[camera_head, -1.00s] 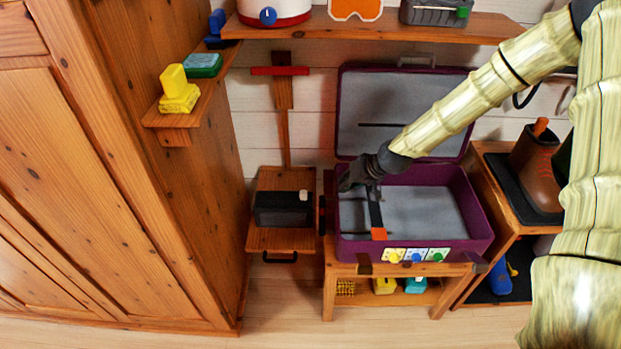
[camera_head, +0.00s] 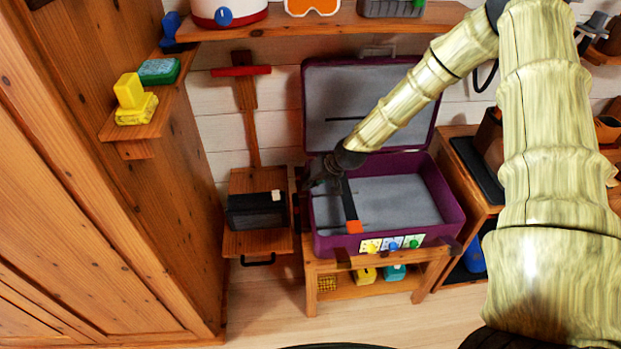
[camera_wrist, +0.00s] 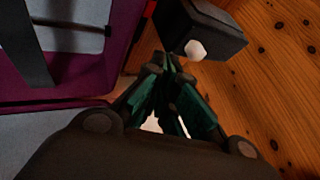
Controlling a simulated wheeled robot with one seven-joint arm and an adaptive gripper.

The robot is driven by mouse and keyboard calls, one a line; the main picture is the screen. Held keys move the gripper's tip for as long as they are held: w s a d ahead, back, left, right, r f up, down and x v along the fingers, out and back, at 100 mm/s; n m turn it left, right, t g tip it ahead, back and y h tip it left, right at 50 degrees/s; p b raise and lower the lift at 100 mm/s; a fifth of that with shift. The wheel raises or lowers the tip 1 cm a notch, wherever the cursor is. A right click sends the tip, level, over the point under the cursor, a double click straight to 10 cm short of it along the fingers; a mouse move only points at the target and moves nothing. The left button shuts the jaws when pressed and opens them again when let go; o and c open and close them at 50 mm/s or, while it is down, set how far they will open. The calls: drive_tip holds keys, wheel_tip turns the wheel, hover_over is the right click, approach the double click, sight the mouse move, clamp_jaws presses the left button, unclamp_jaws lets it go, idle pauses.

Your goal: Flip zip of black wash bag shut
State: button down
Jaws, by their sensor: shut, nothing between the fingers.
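The black wash bag (camera_head: 257,212) sits on a small wooden shelf, left of the open purple suitcase. A small white tab (camera_head: 276,196) is at the bag's upper right; I take it for the zip pull. In the wrist view the bag (camera_wrist: 215,32) is at the top, with the white tab (camera_wrist: 195,50) on its near side. My gripper (camera_head: 314,180) is at the suitcase's left rim, right of the bag. In the wrist view its fingertips (camera_wrist: 168,64) are together and empty, a little below and left of the white tab. Contact with the tab cannot be told.
The purple suitcase (camera_head: 458,213) has its lid raised, and a black strap with an orange end (camera_head: 354,227) lies inside. A wooden cabinet (camera_head: 110,220) stands close on the left. A shelf (camera_head: 330,24) runs above. Floor shows in front of the suitcase stand.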

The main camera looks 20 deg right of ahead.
sight(283, 192)
drive_tip(key=w+a+f, duration=0.2)
drive_tip(key=a+f, duration=0.1)
drive_tip(key=w+a+f+p, duration=0.1)
drive_tip(key=a, duration=0.1)
drive_tip(key=shift+w+f, duration=0.25)
drive_tip(key=shift+w, duration=0.05)
drive_tip(key=shift+w+a, duration=0.15)
drive_tip(key=shift+a, duration=0.3)
drive_tip(key=shift+a, duration=0.1)
